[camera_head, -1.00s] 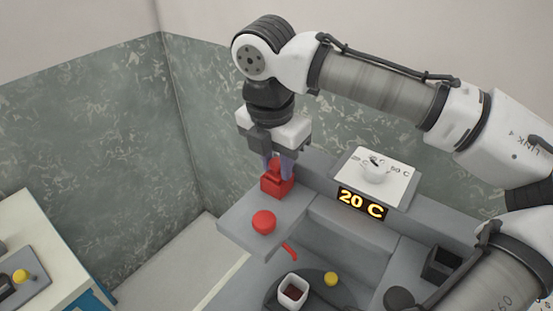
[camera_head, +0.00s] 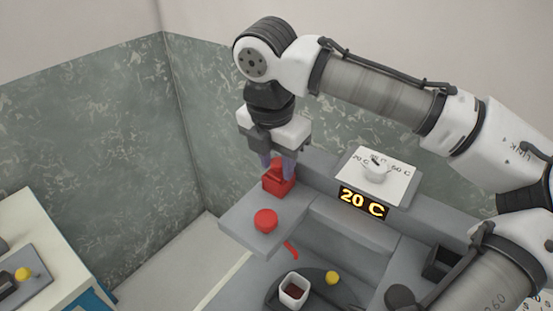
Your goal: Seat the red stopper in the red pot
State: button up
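A red block-shaped body (camera_head: 277,186), which looks like the red pot, stands at the back of the grey raised ledge. My gripper (camera_head: 278,166) points straight down over it, its two pale purple fingers reaching its top. A narrower red piece shows between the fingers, perhaps the red stopper. I cannot tell whether the fingers press on it, or whether it is separate from the body below. A round red knob-like piece (camera_head: 265,220) sits on the front of the same ledge, clear of my gripper.
A "20 C" display (camera_head: 363,202) and a white dial panel (camera_head: 377,178) stand right of my gripper. Below are a small red strip (camera_head: 291,250), a white cup (camera_head: 293,291) with dark contents, a yellow ball (camera_head: 332,278) and a dark open box (camera_head: 442,262). A side table (camera_head: 60,265) is at left.

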jog(key=shift+s+d+f, duration=0.15)
jog(key=shift+s+f, duration=0.2)
jog(key=shift+f, duration=0.3)
jog(key=shift+w+d+r, duration=0.1)
jog(key=shift+r, duration=0.35)
notch_tip(320, 180, up, 13)
jog(key=shift+s+a+f, duration=0.2)
jog(key=shift+s+a, duration=0.2)
jog(key=shift+a, duration=0.05)
jog(key=shift+s+f, duration=0.1)
